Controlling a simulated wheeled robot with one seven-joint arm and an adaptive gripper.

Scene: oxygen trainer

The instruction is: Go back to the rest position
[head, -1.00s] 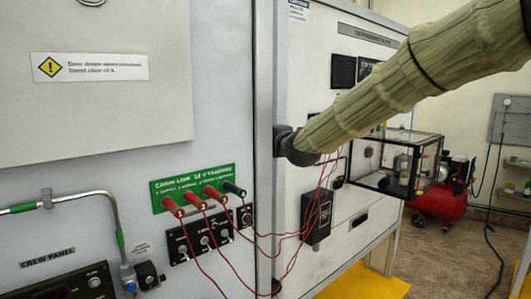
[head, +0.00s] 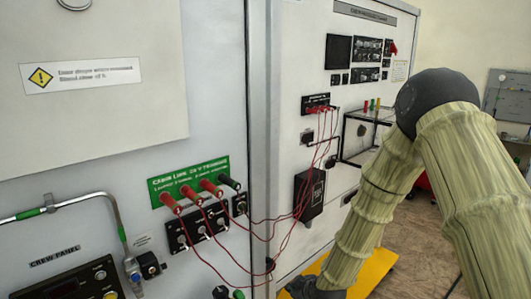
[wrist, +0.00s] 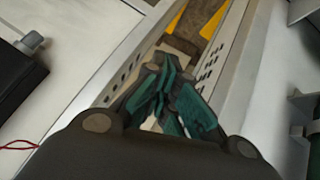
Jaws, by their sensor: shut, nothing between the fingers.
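My arm, in a ribbed olive sleeve, comes in from the right in the head view. It bends at a dark elbow and runs down to a dark wrist end at the bottom edge. My gripper's fingers cannot be made out there. In the wrist view my gripper (wrist: 160,85) shows teal finger pads drawn together, with nothing between them. It hangs in front of a pale frame with rows of holes.
A panel with a green label (head: 188,181) and red plugs stands at left. Red wires run to a black box (head: 309,194) on the right cabinet. A clear case (head: 360,137) is partly behind my arm. A yellow floor patch (head: 375,268) lies below.

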